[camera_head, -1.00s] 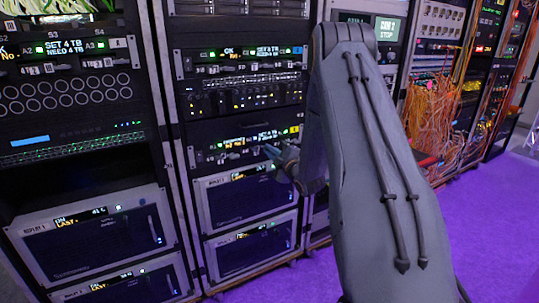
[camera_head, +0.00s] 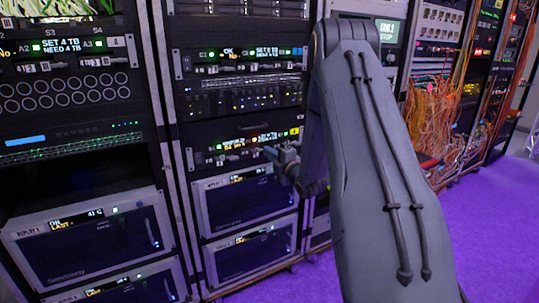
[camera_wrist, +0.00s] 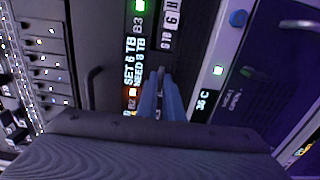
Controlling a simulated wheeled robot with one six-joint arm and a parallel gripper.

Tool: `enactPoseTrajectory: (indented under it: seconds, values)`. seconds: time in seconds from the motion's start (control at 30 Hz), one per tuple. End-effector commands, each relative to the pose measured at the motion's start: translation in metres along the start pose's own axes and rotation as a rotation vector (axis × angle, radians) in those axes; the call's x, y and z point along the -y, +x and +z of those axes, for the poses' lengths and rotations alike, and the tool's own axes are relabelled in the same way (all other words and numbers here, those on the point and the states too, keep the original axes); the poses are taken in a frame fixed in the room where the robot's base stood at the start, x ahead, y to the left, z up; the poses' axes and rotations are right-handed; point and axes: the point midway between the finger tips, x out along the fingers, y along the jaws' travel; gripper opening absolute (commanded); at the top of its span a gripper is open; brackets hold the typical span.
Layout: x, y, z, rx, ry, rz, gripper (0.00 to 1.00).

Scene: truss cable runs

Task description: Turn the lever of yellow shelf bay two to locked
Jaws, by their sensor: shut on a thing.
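The yellow-tagged shelf (camera_head: 225,134) is the black unit low in the middle rack, with a yellow tag at its right end. In the wrist view its display (camera_wrist: 134,62) appears turned sideways and seems to read "SET 6 TB NEED 8 TB". A B2 label with an orange light (camera_wrist: 132,92) and a B3 label with a green light (camera_wrist: 140,6) sit beside it. My gripper (camera_head: 270,152) is at this shelf's front. In the wrist view its blue-grey fingers (camera_wrist: 161,82) are closed together next to the B2 label, on what seems to be the bay two lever. The fingers mostly hide the lever and its angle.
A similar shelf with a blue tag (camera_head: 240,60) is higher in the same rack. Framed drive units (camera_head: 240,198) stand just below my gripper. Orange cables (camera_head: 430,125) hang at the right rack. The purple floor (camera_head: 490,225) at right is clear.

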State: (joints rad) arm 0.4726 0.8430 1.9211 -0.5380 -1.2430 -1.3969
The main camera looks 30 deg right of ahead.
Motion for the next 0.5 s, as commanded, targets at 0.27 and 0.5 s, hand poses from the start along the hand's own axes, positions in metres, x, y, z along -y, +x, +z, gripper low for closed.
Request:
enactPoseTrajectory:
  seconds: [0.27, 0.5]
  values:
    - [0.0009, -0.0004, -0.0005, -0.001, 0.000, -0.002, 0.22]
    - [0.0005, -0.0002, -0.0001, 0.000, 0.001, -0.001, 0.25]
